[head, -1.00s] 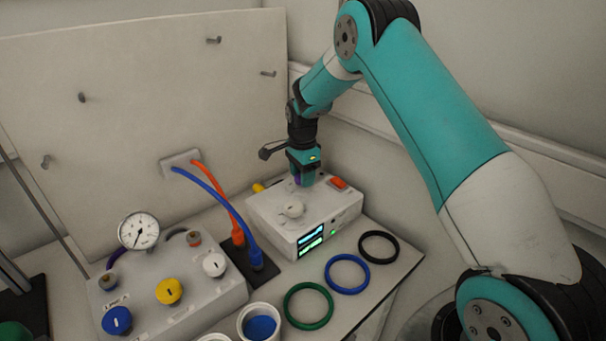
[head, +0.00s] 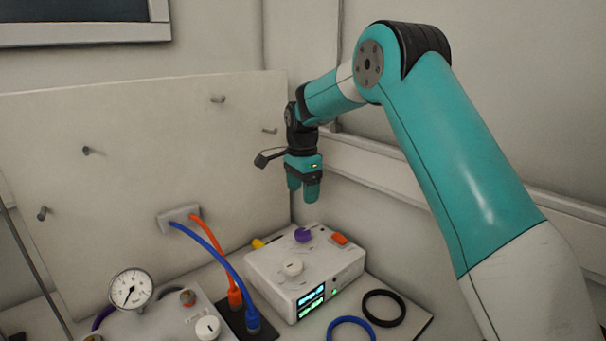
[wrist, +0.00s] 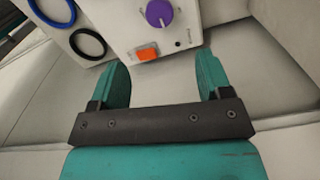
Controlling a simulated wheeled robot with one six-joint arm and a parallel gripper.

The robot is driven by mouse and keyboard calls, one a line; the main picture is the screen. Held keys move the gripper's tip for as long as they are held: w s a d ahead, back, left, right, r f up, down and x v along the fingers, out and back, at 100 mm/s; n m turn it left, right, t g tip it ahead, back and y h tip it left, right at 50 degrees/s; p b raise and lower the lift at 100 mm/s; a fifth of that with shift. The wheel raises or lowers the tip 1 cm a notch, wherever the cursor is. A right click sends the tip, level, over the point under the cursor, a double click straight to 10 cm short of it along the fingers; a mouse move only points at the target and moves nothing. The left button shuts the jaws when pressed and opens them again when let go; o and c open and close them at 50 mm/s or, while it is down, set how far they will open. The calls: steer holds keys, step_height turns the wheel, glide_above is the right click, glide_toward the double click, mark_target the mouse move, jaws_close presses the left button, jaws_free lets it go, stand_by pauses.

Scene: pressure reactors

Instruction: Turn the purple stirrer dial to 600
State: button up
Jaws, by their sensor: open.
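The purple stirrer dial (head: 302,235) sits on top of the white box (head: 274,268) with two lit displays on its front. In the wrist view the purple dial (wrist: 159,13) shows a white pointer line; the number it points to cannot be read. My gripper (head: 303,194) hangs above the dial, pointing down, clear of it. In the wrist view my gripper (wrist: 163,70) is open and empty, its two teal fingers wide apart, with the dial beyond the fingertips. The display digits are too small to read.
Blue (head: 351,330) and black (head: 384,308) rings lie in front. Blue and orange cables (head: 213,232) rise at left, near a gauge (head: 131,289). A pegged panel (head: 140,170) stands behind.

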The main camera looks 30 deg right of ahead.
step_height(320, 180, up, 5)
steer(key=shift+r, duration=0.1)
stand_by(0.6)
steer(key=s+a+r+n+y, duration=0.2)
steer(key=s+a+r+n, duration=0.2)
steer(key=s+a+n, duration=1.05)
steer(key=s+a+f+n+y, duration=0.1)
steer(key=s+n, duration=0.4)
steer(key=s, duration=0.6)
steer(key=s+a+f+n+y, duration=0.1)
steer(key=s+a+n, duration=0.3)
steer(key=s, duration=0.7)
steer(key=shift+a+f+n, duration=0.2)
steer(key=shift+f+n, duration=0.15)
steer(key=shift+n, duration=0.3)
